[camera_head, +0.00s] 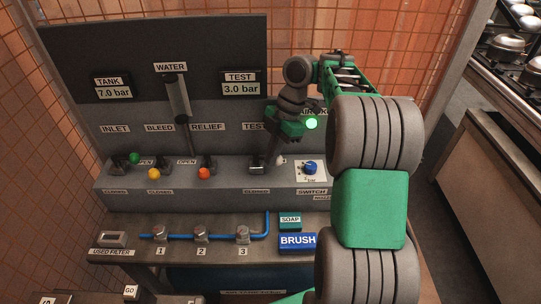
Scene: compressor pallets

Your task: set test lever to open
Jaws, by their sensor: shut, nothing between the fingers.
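The test lever (257,166) stands on the grey ledge under the TEST label, right of the relief lever. A pale knob (281,160) shows beside its base; whether it is the lever's handle end is hard to tell. A label, apparently CLOSED, sits below the lever; no OPEN label is readable there. My gripper (272,150) comes down from the upper right, its dark fingers shut with nothing held, just above and behind the lever. Whether the fingers touch it cannot be told. The TEST display (239,88) reads 3.0 bar.
To the left stand levers with green (134,158), yellow (154,174) and orange (204,173) knobs. A blue switch dial (310,168) sits close right of the test lever. The front shelf holds a blue pipe, a soap block (290,221) and a brush block (298,241).

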